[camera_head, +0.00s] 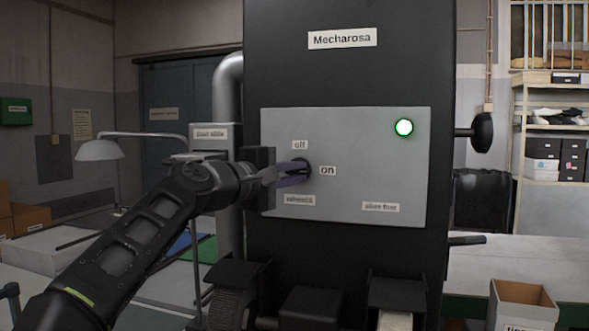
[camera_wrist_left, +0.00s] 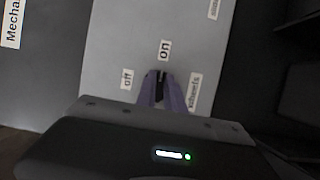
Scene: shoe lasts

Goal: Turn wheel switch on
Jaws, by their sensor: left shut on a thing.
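The wheel switch (camera_head: 303,168) is a small dark knob on the grey panel (camera_head: 370,150) of the black machine. The label "off" is above it, "on" to its right and a "wheels" label below. My left gripper (camera_head: 297,174) reaches in from the left and is shut on the knob. In the left wrist view the dark knob (camera_wrist_left: 160,84) shows between the purple fingers (camera_wrist_left: 162,92), pointing toward the "on" label. The fingers hide part of the knob. A round light (camera_head: 404,127) at the panel's upper right glows green-white. My right gripper is not in view.
A black handle (camera_head: 482,132) and a lower lever (camera_head: 467,240) stick out from the machine's right side. A cardboard box (camera_head: 522,305) stands at the lower right. A grey pipe (camera_head: 228,90) and a white lamp (camera_head: 98,150) are on the left.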

